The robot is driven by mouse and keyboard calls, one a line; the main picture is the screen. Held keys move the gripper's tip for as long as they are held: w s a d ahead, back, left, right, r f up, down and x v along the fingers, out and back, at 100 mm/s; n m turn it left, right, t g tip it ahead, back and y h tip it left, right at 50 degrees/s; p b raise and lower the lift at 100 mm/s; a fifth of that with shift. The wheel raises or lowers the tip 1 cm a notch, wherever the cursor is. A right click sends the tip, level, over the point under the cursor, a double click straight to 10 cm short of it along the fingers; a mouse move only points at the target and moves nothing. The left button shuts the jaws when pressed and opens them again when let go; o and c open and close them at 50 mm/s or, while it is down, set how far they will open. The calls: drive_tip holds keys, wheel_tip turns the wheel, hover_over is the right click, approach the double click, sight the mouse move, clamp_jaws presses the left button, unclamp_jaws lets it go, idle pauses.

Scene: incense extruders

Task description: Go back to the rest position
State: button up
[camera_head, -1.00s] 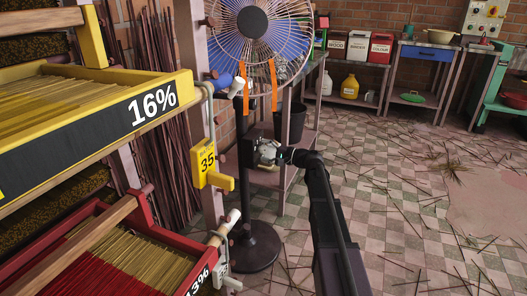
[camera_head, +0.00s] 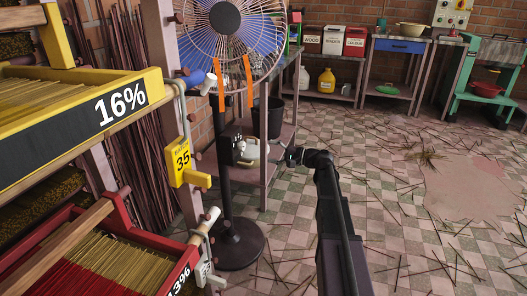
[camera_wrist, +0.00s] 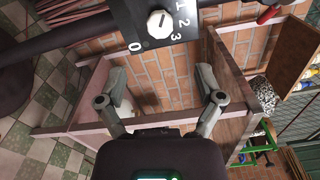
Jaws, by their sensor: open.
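My gripper (camera_wrist: 161,76) is open and empty in the wrist view, with its two fingers spread apart. In the head view my gripper (camera_head: 291,157) shows small at the end of my arm, to the right of the fan's control box (camera_head: 238,149), with a gap between them. The fan (camera_head: 228,20) stands on a black pole with a round base, orange ribbons hanging from its cage. In the wrist view the control box (camera_wrist: 163,22) lies ahead, with a white knob (camera_wrist: 160,24) and the marks 0, 1, 2, 3.
A yellow tray (camera_head: 110,108) marked 16% and a red tray (camera_head: 150,262) marked 13% sit on the rack at left. A wooden side table (camera_head: 273,150) stands behind the fan. Scattered sticks lie on the checkered floor (camera_head: 400,220), which has open room.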

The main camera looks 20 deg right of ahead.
drive_tip(key=shift+s+d, duration=0.2)
drive_tip(key=shift+d, duration=0.1)
drive_tip(key=shift+a, duration=0.1)
drive_tip(key=s+a+f+n+g+h+p, duration=0.3)
drive_tip(key=s+a, duration=0.3)
drive_tip(key=s+a+f+n+g+h+p, duration=0.2)
drive_tip(key=s+a+f+g+h+p, duration=0.15)
drive_tip(key=s+a, duration=0.25)
drive_tip(key=s+d+n+g+h+p, duration=0.1)
drive_tip(key=s+n+g+h+p, duration=0.45)
drive_tip(key=s, duration=0.95)
wheel_tip(320, 180, up, 38)
drive_tip(key=m+t+h+p, duration=0.1)
drive_tip(key=t+h+p, duration=0.1)
drive_tip(key=p, duration=3.6)
drive_tip(key=shift+d+r+h+p, duration=0.2)
drive_tip(key=shift+h+p, duration=0.1)
drive_tip(key=shift+h, duration=0.2)
drive_tip(key=shift+m, duration=0.25)
